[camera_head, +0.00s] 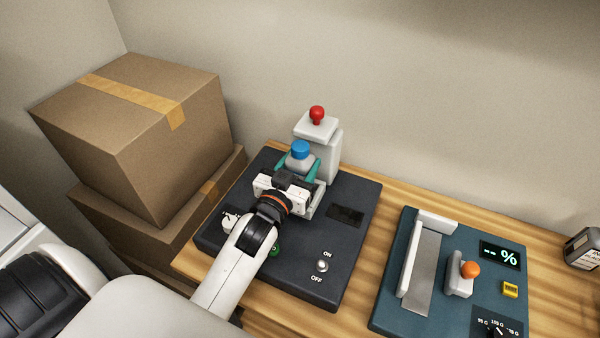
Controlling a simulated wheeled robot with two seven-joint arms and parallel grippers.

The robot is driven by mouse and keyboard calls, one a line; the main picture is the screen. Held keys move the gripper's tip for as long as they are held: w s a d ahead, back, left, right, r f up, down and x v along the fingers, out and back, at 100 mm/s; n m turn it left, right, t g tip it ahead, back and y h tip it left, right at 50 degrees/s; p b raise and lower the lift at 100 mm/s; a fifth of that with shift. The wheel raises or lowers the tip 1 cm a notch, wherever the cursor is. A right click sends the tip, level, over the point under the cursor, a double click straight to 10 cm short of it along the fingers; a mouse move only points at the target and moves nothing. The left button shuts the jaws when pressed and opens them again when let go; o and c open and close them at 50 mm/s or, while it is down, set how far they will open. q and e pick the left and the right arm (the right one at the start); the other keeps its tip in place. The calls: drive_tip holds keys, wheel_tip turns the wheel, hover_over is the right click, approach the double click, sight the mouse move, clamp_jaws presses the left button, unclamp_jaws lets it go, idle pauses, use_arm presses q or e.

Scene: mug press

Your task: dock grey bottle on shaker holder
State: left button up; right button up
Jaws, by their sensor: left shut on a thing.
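The grey bottle (299,161) with a blue cap (301,148) stands about upright at the shaker holder (327,155), a white upright block with a red knob on top. The holder is on a dark machine base. My left gripper (297,173) reaches in from the front and is shut on the bottle. Teal pieces show on both sides of the bottle. The gripper hides the bottle's lower part, so I cannot tell whether it is seated in the holder. My right gripper is not in view.
The dark base (345,250) has an ON/OFF switch (322,266). To its right is a teal machine (385,310) with an orange knob and a display. Cardboard boxes (130,140) stack at left. A dark container (582,250) stands at the right edge. Bare wood shows between the machines.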

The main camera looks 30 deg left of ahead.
sight(300, 174)
use_arm(q)
wheel_tip(300, 174, down, 3)
drive_tip(key=shift+r, duration=0.1)
drive_tip(key=o, duration=1.3)
